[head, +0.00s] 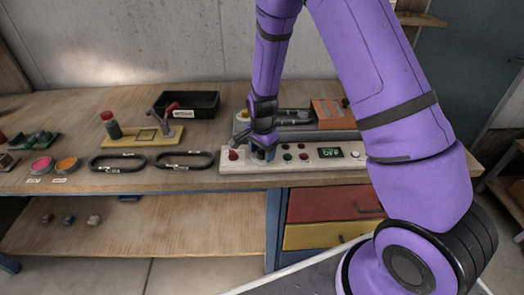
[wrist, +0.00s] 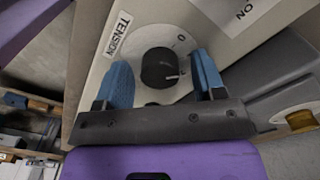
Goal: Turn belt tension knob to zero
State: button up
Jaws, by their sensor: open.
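The black belt tension knob (wrist: 160,68) sits on a pale round dial marked with a 0, beside a TENSION label (wrist: 117,34) on the white control panel (wrist: 90,50). A light pointer mark shows on the knob's right side, turned away from the 0. My gripper (wrist: 160,80) is open, with its blue fingers on either side of the knob; I cannot tell whether they touch it. In the head view my gripper (head: 263,154) is over the left part of the control panel (head: 330,162), and the knob is hidden behind it.

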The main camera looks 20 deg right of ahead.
jog(key=shift+c, duration=0.2)
jog(key=c, duration=0.9)
jog(key=shift+n, duration=0.3)
jog(key=n, duration=0.4)
jog(key=shift+n, duration=2.1)
jog(key=o, duration=0.9)
